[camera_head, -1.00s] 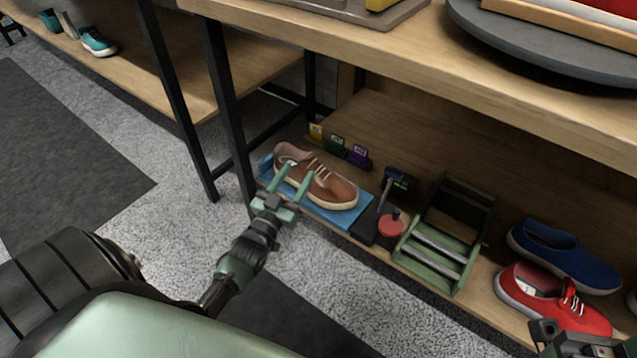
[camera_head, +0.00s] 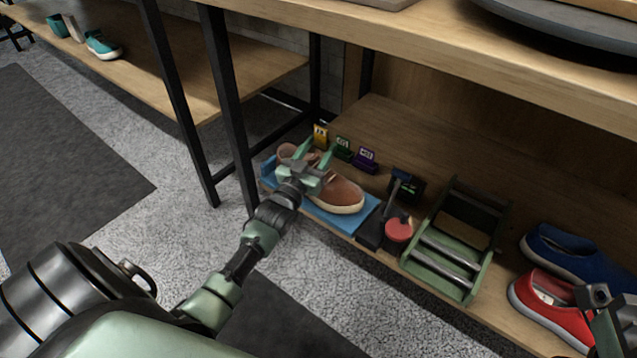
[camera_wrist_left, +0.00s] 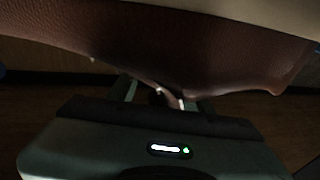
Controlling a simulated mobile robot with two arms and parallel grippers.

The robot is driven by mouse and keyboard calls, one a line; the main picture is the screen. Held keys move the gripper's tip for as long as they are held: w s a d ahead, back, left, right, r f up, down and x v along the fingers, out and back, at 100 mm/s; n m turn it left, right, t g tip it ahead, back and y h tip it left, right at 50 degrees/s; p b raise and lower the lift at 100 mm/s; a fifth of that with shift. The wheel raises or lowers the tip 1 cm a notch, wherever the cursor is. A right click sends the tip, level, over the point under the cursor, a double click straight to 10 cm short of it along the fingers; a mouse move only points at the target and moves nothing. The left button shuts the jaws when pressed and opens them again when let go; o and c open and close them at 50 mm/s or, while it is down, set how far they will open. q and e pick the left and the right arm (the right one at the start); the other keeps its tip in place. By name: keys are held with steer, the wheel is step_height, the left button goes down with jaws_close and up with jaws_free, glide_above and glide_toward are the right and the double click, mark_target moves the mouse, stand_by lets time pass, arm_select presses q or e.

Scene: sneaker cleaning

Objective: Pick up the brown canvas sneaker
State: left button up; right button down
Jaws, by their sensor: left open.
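The brown canvas sneaker (camera_head: 339,191) lies on a blue mat (camera_head: 341,220) on the low shelf, its white-edged toe pointing right. My left gripper (camera_head: 316,153) is open over the middle of the sneaker and hides its laces. Its green fingers reach across the shoe's upper. In the left wrist view, the brown sneaker (camera_wrist_left: 215,62) fills the upper part, close in front of the open fingers (camera_wrist_left: 165,92); whether they touch it I cannot tell. My right gripper (camera_head: 597,300) shows only partly at the right edge, by the red sneaker; its jaws are unclear.
Small yellow, green and purple holders (camera_head: 343,148) stand behind the mat. A red round-headed tool (camera_head: 399,229) and a green rack (camera_head: 445,262) are to the right. Blue (camera_head: 565,252) and red (camera_head: 545,302) sneakers lie farther right. The wooden tabletop (camera_head: 440,50) overhangs the shelf.

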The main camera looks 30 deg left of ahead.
arm_select(q)
jaws_close()
stand_by(1.3)
